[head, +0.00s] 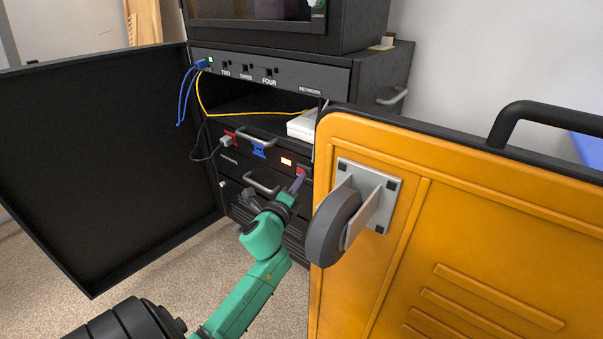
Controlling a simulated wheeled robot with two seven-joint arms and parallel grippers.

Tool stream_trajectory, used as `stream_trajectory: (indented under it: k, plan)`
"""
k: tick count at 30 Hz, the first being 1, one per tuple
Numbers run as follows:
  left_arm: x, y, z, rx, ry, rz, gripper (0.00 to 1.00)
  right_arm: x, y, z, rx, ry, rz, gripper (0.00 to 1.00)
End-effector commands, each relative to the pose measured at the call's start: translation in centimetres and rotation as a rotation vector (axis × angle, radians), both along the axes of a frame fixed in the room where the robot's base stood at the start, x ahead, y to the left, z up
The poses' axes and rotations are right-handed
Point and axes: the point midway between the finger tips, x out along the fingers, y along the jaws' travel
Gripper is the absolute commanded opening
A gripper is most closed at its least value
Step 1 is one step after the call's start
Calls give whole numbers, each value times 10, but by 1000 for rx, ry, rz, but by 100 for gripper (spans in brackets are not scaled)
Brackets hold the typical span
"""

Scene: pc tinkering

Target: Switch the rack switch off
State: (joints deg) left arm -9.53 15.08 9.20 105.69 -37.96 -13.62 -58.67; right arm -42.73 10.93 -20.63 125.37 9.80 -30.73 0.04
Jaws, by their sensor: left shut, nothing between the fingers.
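The rack switch (303,169) is a small red-and-dark rocker at the right end of a black rack panel. A lit orange indicator (286,162) glows just left of it. My left gripper (298,183) is shut and empty, its narrow fingertips pointing up at the switch from just below. I cannot tell whether the tips touch the switch, and its rocker position is too small to read. My right gripper is not in view.
The black rack door (105,160) stands open at the left. A yellow cart (480,230) with a grey caster wheel (333,222) blocks the right, close to the switch. A white box (303,124) sits on the shelf above.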

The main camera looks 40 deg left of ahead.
Motion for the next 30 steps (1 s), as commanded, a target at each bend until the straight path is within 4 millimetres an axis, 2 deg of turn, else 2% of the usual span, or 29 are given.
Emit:
stream_trajectory:
  k: [20,30]
  plan:
    - [4,0,0,0,0,0,0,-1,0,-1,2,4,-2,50]
    - [-43,-1,-1,-3,3,0,0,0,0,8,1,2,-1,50]
